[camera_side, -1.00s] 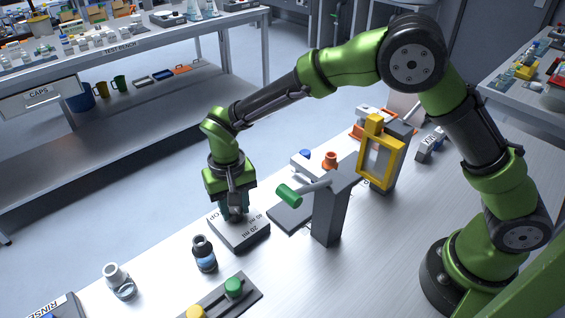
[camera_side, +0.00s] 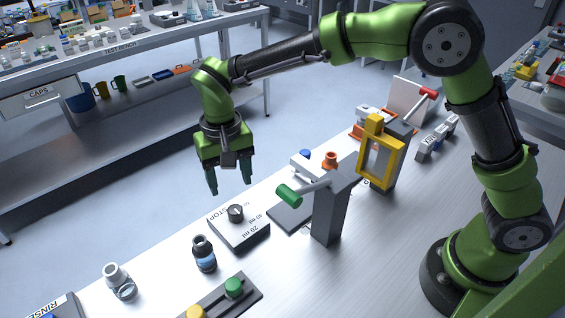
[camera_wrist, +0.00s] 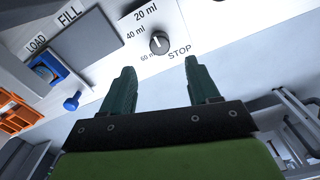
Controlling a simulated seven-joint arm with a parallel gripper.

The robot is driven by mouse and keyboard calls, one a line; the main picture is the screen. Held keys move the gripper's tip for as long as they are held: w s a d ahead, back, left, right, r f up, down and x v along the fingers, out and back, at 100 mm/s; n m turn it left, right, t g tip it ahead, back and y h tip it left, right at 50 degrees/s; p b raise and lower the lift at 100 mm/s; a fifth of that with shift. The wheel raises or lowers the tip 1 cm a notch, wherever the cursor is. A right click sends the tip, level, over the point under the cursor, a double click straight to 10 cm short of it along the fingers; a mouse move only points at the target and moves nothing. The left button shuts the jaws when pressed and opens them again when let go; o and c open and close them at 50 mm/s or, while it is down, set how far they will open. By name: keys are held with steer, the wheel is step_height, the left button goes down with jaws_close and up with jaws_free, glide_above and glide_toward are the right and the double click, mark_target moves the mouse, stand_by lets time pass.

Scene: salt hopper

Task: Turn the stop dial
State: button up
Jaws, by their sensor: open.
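The stop dial (camera_side: 236,212) is a small dark round knob on a white box (camera_side: 240,235) on the bench. The box has the printed marks STOP, 20 ml, 40 ml and, partly hidden, 60 ml. In the wrist view the dial (camera_wrist: 159,43) carries a light mark, but I cannot tell surely which label it points at. My gripper (camera_side: 229,187) is open and empty, raised above the dial and apart from it. In the wrist view the dial shows between and beyond the two dark green fingertips (camera_wrist: 160,66).
A grey post with a green-ended lever (camera_side: 289,195) stands right of the box. A yellow frame (camera_side: 376,160) is behind it. Free air surrounds my gripper.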

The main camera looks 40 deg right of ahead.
step_height(320, 180, up, 9)
steer(key=shift+f, duration=0.15)
steer(key=s+d+r+t+y, duration=0.2)
steer(key=s+d+t, duration=0.5)
steer(key=s+d, duration=1.1)
steer(key=d+r, duration=0.1)
steer(key=d, duration=0.1)
steer(key=shift+s+d+r+m, duration=0.15)
steer(key=shift+s+d+m, duration=0.1)
steer(key=shift+d+m, duration=0.15)
